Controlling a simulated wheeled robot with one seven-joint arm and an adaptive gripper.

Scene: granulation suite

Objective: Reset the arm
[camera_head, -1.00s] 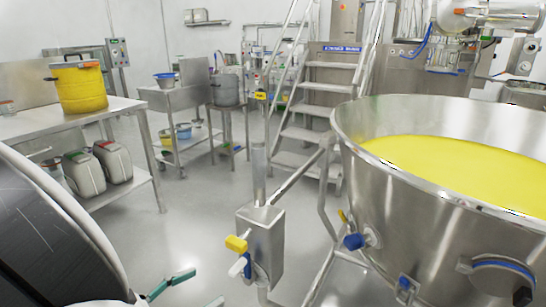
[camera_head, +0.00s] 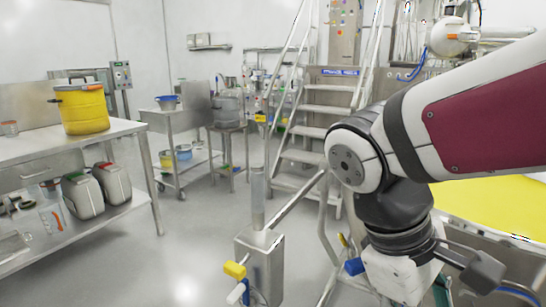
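My arm reaches in from the right edge of the head view, with a maroon and white link and a white elbow-like joint. Its dark wrist bends downward to a white end part, where my gripper (camera_head: 415,278) is only partly seen at the bottom right. The fingertips are not clear, so I cannot tell whether it is open or shut. I see nothing held. The arm's end is in front of the large steel vat (camera_head: 460,225) with yellow contents (camera_head: 495,203), and hides much of it.
A steel table (camera_head: 30,150) at the left bears a yellow drum (camera_head: 82,110); grey canisters (camera_head: 82,196) stand on its lower shelf. A steel post box (camera_head: 260,262) with a yellow-handled valve stands at front centre. Steps (camera_head: 325,112) rise behind. The floor (camera_head: 195,240) between is clear.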

